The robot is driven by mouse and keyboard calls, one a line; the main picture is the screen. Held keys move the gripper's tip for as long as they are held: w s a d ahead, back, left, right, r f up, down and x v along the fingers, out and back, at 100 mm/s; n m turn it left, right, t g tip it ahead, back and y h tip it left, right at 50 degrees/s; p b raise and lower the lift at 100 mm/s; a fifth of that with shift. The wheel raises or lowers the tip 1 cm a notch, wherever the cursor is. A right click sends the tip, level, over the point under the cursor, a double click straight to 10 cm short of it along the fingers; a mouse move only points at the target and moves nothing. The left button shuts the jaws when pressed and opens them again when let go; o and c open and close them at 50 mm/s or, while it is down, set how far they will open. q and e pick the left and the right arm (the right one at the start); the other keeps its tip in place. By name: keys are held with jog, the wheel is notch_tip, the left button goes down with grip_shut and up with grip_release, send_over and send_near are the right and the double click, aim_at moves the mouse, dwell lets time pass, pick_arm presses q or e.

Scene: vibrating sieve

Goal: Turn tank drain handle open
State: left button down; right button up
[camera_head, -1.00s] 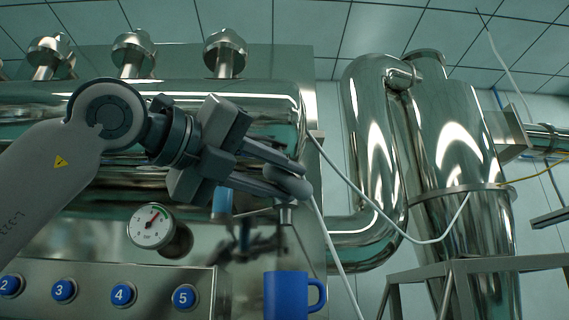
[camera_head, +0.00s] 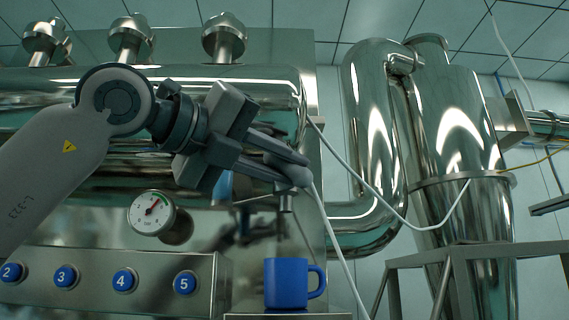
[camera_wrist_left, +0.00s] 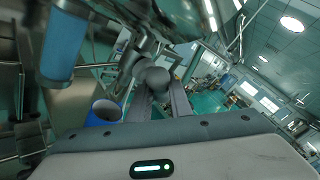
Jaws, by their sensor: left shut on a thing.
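My left gripper (camera_head: 298,172) reaches in from the left in front of the steel tank (camera_head: 270,85). Its fingers are shut on a grey rounded knob, which I take to be the drain handle; it shows between the fingertips in the left wrist view (camera_wrist_left: 154,78). The fingers hide most of the handle in the head view. A small drain spout (camera_head: 285,203) hangs just below the fingertips. A blue mug (camera_head: 287,284) stands upright under the spout; the left wrist view shows its open top (camera_wrist_left: 105,110). My right gripper is not in view.
A pressure gauge (camera_head: 152,213) and a panel with numbered blue buttons (camera_head: 124,281) are at lower left. A blue cylinder (camera_wrist_left: 64,45) is close on the left in the wrist view. A white cable (camera_head: 365,187) hangs right of the tank, before large steel pipes (camera_head: 372,130).

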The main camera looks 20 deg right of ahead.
pick_arm(q)
jog(key=shift+r+m+y+p, duration=0.15)
jog(key=shift+m+y+p, duration=0.4)
jog(key=shift+y, duration=0.25)
jog(key=shift+d+m+g+y, duration=0.1)
jog(key=shift+m+g+y, duration=0.3)
jog(key=shift+m+y, duration=0.4)
jog(key=m+y, duration=0.1)
jog(key=y, duration=0.2)
jog(key=shift+s+d+m+y+p, duration=0.1)
jog(key=shift+m+y+p, duration=0.2)
jog(key=shift+m+p, duration=0.1)
jog(key=shift+m+y, duration=0.35)
jog(key=shift+y, duration=0.35)
jog(key=c, duration=1.9)
grip_release()
